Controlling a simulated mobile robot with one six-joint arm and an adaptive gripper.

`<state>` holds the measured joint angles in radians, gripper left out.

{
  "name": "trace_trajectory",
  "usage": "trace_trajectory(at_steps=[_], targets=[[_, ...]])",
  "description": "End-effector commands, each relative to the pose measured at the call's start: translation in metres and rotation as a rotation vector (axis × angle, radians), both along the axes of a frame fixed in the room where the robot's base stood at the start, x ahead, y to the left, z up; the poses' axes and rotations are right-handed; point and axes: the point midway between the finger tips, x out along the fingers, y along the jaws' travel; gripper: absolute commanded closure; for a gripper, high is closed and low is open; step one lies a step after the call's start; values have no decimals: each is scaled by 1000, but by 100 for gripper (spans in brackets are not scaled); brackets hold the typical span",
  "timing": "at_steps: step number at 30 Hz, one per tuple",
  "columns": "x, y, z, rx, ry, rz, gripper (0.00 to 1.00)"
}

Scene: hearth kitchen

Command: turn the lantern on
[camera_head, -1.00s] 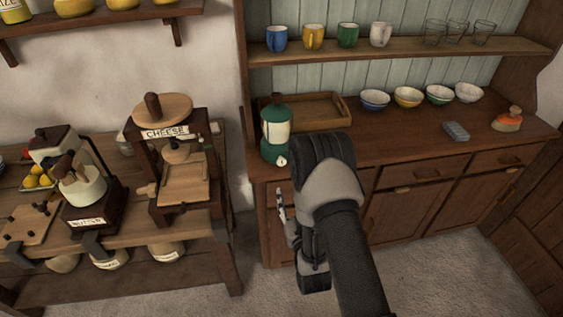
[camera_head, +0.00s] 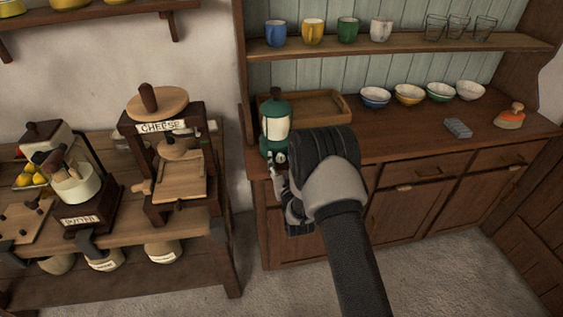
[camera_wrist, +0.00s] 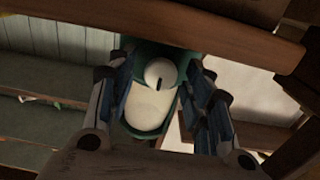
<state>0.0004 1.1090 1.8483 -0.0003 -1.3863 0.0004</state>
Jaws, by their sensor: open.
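The green lantern (camera_head: 274,135) with a cream panel stands upright at the left end of the dresser counter. Its round white knob (camera_head: 281,157), low on the front, also shows in the wrist view (camera_wrist: 158,73) with a dark mark on it. My gripper (camera_head: 273,168) is open just in front of the lantern's base. In the wrist view its two fingers (camera_wrist: 160,85) stand either side of the knob and the cream panel (camera_wrist: 150,108). Whether they touch the knob cannot be told. My wrist hides part of the counter right of the lantern.
A wooden tray (camera_head: 335,99) lies behind the lantern. Bowls (camera_head: 409,95), a grey block (camera_head: 458,128) and an orange-and-white item (camera_head: 510,117) stand farther right. A shelf with cups (camera_head: 400,47) runs above. The cheese press (camera_head: 168,150) stands on the table at left.

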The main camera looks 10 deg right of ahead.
Motion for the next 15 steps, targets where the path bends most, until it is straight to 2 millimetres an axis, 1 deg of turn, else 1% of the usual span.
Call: trace_trajectory(at_steps=[4, 15], targets=[[0, 0, 0, 0, 0, 0, 53], [0, 0, 0, 0, 0, 0, 78]])
